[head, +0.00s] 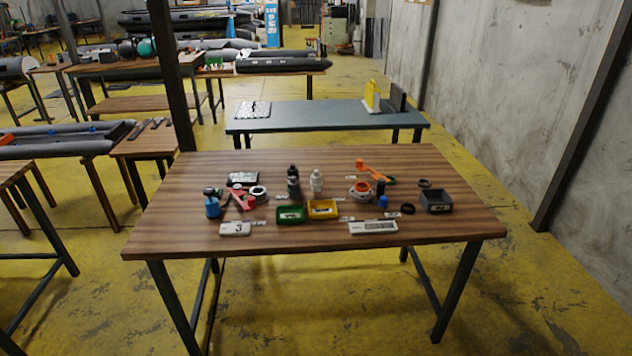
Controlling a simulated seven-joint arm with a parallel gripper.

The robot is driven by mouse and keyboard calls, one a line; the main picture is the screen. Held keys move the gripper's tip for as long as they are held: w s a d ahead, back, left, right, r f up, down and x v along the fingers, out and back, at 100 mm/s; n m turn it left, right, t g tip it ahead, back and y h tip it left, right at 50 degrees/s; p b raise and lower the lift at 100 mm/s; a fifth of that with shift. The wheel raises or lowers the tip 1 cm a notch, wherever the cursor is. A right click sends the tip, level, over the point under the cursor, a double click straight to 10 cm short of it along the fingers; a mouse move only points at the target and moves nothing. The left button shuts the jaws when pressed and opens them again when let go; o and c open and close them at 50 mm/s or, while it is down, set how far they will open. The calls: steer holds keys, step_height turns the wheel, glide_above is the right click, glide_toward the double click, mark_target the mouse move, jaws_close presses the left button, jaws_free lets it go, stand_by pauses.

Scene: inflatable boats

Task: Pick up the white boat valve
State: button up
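A small white upright piece (316,181), which looks like the white boat valve, stands on the brown wooden table (410,165) near its middle. A dark piece (293,182) of similar height stands just to its left with a small gap. A yellow bin (323,209) lies in front of the white piece. The fine shape of the white piece is too small to tell. My gripper is not in view.
A green bin (290,214), a blue container (212,207), tape rolls (258,193), an orange tool (376,170) and a grey box (436,201) crowd the table's middle. The table's left and right ends are clear. A dark green table (320,115) stands behind.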

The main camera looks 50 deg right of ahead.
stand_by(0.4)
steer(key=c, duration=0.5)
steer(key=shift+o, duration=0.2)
